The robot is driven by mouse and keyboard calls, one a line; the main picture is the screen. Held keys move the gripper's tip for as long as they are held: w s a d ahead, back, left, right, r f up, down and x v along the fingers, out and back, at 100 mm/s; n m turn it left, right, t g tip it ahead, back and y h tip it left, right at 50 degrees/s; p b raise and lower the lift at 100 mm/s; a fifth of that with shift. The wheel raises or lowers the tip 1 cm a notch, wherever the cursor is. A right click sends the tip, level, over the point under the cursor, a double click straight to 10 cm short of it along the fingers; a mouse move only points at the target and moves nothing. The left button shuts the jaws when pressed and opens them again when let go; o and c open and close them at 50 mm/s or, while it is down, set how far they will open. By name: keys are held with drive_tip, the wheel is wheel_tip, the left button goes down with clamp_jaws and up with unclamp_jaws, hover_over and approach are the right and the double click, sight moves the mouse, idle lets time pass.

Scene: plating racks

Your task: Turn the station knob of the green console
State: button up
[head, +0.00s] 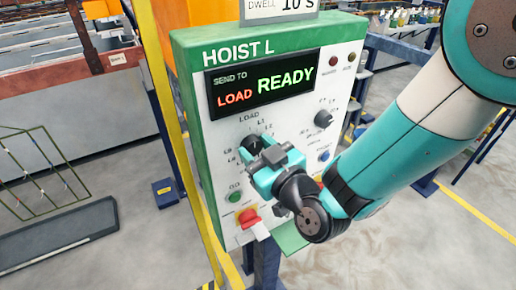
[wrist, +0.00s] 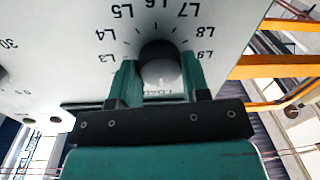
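The green console (head: 187,110) has a white front panel headed HOIST L. Its display (head: 262,84) reads SEND TO LOAD and READY. The dark round station knob (head: 254,143) sits below the display in a ring of labels, with LOAD above it in the head view. In the wrist view the knob (wrist: 160,66) has a pale mark on the side toward the LOAD label. My teal gripper (head: 268,172) is at the panel, and its fingers (wrist: 160,82) lie on either side of the knob. I cannot tell whether they press on it.
A smaller knob (head: 323,119) is to the right on the panel. A green button (head: 235,197) and a red knob on a yellow plate (head: 248,217) are below. A yellow post (head: 172,130) runs along the console's left side. A dark tray (head: 62,232) lies on the floor at left.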

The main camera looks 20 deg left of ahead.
drive_tip(key=shift+c, duration=1.4)
drive_tip(key=shift+d, duration=0.1)
drive_tip(key=m+b, duration=0.1)
drive_tip(key=m, duration=0.4)
drive_tip(key=shift+m, duration=0.3)
drive_tip(key=m, duration=0.3)
drive_tip(key=shift+m+t+b, duration=0.3)
drive_tip(key=shift+t, duration=0.1)
drive_tip(key=shift+m, duration=1.5)
